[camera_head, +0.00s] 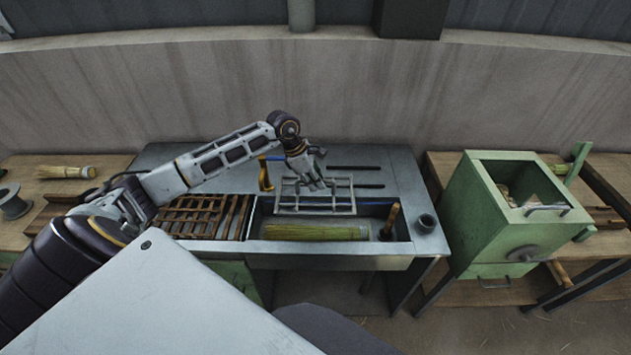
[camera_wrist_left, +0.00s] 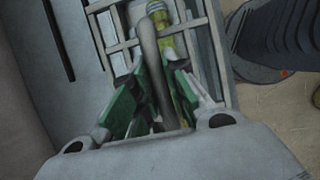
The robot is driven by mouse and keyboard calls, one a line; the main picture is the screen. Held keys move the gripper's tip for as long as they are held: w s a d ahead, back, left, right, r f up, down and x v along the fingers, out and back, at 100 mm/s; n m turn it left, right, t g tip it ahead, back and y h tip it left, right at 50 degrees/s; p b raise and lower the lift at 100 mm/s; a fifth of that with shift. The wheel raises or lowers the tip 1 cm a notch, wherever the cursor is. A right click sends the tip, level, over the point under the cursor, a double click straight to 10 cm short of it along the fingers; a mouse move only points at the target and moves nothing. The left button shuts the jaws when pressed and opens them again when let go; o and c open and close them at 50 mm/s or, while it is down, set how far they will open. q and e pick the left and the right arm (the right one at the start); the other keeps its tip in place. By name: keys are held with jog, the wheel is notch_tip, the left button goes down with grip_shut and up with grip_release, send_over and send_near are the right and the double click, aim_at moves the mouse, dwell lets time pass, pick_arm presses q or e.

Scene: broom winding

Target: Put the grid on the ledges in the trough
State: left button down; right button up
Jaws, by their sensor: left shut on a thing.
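My left gripper (camera_head: 318,182) is shut on the grey metal grid (camera_head: 315,209) and holds it over the back part of the trough (camera_head: 330,249). In the left wrist view the green-padded fingers (camera_wrist_left: 152,88) close around a grey bar, with the grid's open frame (camera_wrist_left: 105,8) beyond. A bundle of straw (camera_head: 315,232) lies in the trough in front of the grid; part of it also shows through the frame in the left wrist view (camera_wrist_left: 160,18). The ledges are not clearly visible, and I cannot tell whether the grid touches them. My right gripper is out of view.
A brown slatted rack (camera_head: 195,217) fills the bench's left side. A yellow-handled tool (camera_head: 265,175) is behind the trough. A green machine (camera_head: 490,225) stands to the right.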

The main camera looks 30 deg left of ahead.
aim_at(314, 193)
pick_arm(q)
jog(key=shift+f, duration=0.15)
jog(key=shift+f, duration=0.35)
jog(key=shift+f+b, duration=0.65)
jog(key=shift+f, duration=0.3)
jog(key=shift+f+b, duration=1.05)
jog(key=shift+f, duration=1.2)
jog(key=shift+f+b, duration=0.55)
jog(key=shift+f, duration=0.6)
notch_tip(314, 193, down, 8)
jog(key=b, duration=0.5)
jog(key=shift+f, duration=0.1)
jog(key=shift+f+b, duration=0.3)
jog(key=shift+b, duration=0.15)
